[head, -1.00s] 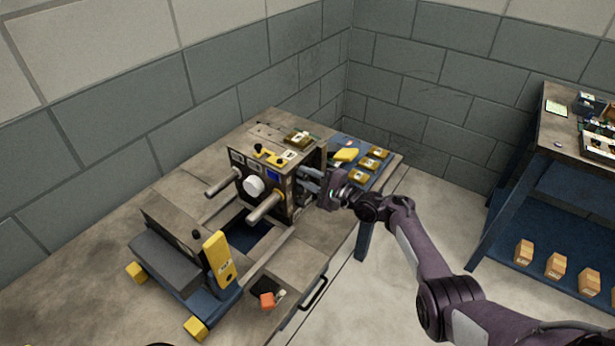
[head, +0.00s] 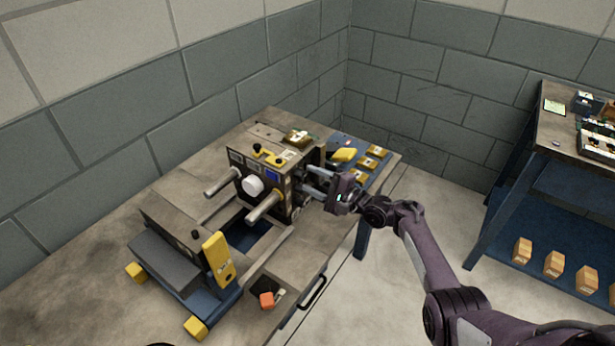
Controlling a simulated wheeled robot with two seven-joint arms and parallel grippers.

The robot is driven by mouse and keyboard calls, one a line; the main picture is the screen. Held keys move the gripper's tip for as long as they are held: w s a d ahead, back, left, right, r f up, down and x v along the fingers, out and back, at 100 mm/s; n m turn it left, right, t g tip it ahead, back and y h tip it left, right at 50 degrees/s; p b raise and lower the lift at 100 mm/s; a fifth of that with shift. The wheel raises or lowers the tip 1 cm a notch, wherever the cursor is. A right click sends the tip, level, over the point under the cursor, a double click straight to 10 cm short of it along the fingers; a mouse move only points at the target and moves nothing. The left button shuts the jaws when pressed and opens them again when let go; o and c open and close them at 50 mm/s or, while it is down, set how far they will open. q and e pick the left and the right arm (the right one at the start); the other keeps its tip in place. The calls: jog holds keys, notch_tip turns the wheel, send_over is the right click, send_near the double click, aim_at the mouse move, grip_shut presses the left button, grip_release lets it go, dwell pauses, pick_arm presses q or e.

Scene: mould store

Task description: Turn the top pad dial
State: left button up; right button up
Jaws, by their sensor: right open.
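The mould machine (head: 285,200) stands on the workbench, with a white round knob (head: 253,185) on its front face between two rods. I cannot tell which part is the top pad dial; it may be on the machine's right side, which is seen edge-on and partly hidden by my gripper. My right gripper (head: 307,182) is at that right side, its fingers pointing left at the machine. It is open, with a gap between the fingers, and nothing shows held. Whether the fingertips touch the machine is not clear. My left gripper is out of view.
Yellow-topped blocks (head: 371,164) and a yellow item (head: 344,155) lie on a blue mat behind my right gripper. A carriage with a yellow lever (head: 218,258) stands in front. A second bench (head: 560,130) stands at right.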

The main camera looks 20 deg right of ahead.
jog(key=v, duration=0.5)
jog(key=shift+s+d, duration=0.1)
